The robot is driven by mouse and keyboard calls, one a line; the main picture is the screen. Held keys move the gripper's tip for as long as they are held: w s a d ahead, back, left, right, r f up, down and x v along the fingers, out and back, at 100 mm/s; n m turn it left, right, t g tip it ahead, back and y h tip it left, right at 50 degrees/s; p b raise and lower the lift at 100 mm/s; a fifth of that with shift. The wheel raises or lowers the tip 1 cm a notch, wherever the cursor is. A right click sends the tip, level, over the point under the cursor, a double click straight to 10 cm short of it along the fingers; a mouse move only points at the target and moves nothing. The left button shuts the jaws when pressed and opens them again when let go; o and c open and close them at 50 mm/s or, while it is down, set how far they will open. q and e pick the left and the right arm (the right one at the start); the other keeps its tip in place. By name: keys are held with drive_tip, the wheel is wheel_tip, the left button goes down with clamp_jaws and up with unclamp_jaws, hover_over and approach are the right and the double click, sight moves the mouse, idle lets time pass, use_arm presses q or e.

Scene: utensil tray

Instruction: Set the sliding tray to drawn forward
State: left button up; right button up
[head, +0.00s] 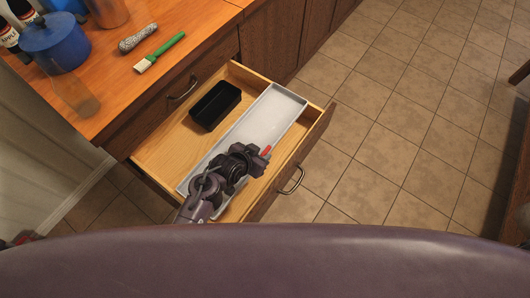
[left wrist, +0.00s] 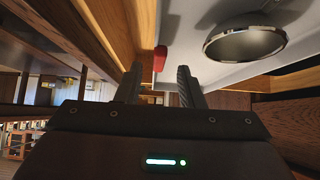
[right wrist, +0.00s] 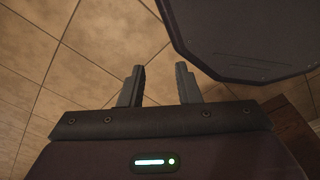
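The sliding tray (head: 268,113) is a long, light grey tray with a raised rim, lying inside the open wooden drawer (head: 165,150), along its front side. A small red tab (head: 266,151) shows by the tray's front-side edge; it also shows in the left wrist view (left wrist: 160,58). My left gripper (head: 261,158) is low over the near half of the tray and hides part of it. Its fingers (left wrist: 160,85) are apart, with the red tab just beyond the gap; I cannot tell whether they touch it. My right gripper (right wrist: 160,85) is open and empty above the floor.
A black box (head: 216,104) sits in the drawer beside the tray. A round, metal-rimmed object (left wrist: 250,44) shows in the left wrist view. The counter (head: 110,95) holds a brush (head: 160,52), a grey cylinder (head: 138,38) and a blue pot (head: 55,42). Tiled floor is clear at right.

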sight(264, 152)
use_arm(q)
drive_tip(key=shift+x, duration=1.25)
drive_tip(key=shift+w+d+f, duration=0.35)
drive_tip(key=shift+f, duration=0.15)
drive_tip(key=shift+c, duration=1.2)
clamp_jaws()
use_arm(e)
drive_tip(key=shift+s+a+f, duration=0.1)
drive_tip(key=shift+s+f, duration=0.1)
drive_tip(key=shift+s, duration=0.55)
